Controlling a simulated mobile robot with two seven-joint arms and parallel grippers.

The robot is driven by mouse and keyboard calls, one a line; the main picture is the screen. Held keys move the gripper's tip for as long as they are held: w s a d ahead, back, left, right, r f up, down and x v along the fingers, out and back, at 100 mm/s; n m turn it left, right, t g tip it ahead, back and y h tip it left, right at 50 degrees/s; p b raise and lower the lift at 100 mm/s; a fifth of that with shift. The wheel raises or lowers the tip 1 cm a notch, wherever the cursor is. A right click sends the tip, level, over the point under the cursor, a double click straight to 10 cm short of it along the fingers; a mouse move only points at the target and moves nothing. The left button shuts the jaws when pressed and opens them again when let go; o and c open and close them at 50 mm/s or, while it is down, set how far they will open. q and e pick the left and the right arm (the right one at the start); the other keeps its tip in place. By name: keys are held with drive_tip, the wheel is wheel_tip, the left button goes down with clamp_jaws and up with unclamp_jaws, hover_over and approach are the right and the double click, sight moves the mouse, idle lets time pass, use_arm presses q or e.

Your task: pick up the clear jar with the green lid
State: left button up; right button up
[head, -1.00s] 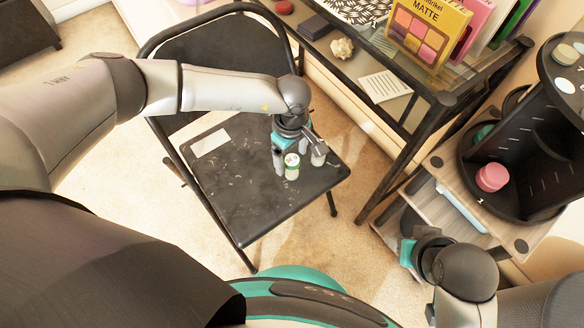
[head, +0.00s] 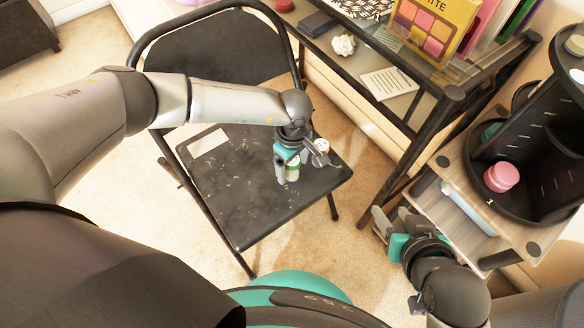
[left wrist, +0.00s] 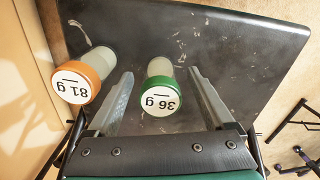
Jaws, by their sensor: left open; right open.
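The clear jar with the green lid (head: 292,173) stands on the black chair seat (head: 235,205). In the left wrist view its green-rimmed lid (left wrist: 160,97), marked "36 g", lies between the two fingers. My left gripper (left wrist: 162,76) is open, with a finger on each side of the jar and visible gaps beside the lid. In the head view my left gripper (head: 291,165) is low over the seat and partly hides the jar. My right gripper (head: 383,222) is open and empty beside the small shelf at the lower right.
A jar with an orange lid (left wrist: 77,87), marked "81 g", stands just outside the left finger in the wrist view. A white card (head: 207,142) lies on the seat. The desk (head: 440,105) and a black rack with a pink jar (head: 502,176) are at the right.

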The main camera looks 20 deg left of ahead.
use_arm(q)
drive_tip(key=shift+f, duration=0.35)
drive_tip(key=shift+c, duration=0.3)
clamp_jaws()
idle(0.4)
